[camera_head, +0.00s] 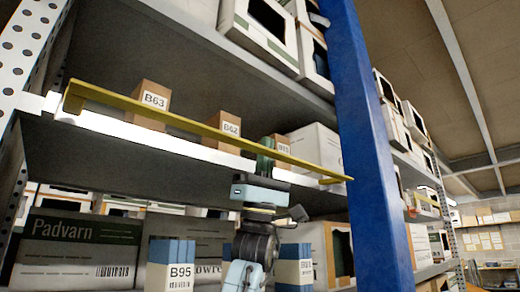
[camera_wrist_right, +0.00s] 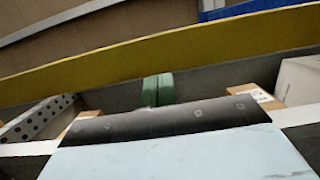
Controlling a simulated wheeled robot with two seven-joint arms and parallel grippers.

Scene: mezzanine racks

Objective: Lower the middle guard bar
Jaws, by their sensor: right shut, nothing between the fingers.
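The yellow guard bar (camera_head: 190,123) runs across the front of the middle shelf in the head view, a little above the white shelf edge. It crosses in front of the small boxes from the left post towards the blue upright. It also spans the upper part of the right wrist view (camera_wrist_right: 110,68). My right gripper (camera_head: 265,157) has green fingers, shut with nothing between them. They are at the bar, right of its middle; in the wrist view the fingers (camera_wrist_right: 157,90) sit just below the bar's lower edge. I cannot tell whether they touch it. My left gripper is out of view.
Small cartons B63 (camera_head: 151,104) and B62 (camera_head: 229,129) stand on the middle shelf behind the bar. A blue upright (camera_head: 366,150) rises to the right. Below are a large Padvarn box (camera_head: 75,250) and a B95 box (camera_head: 170,266).

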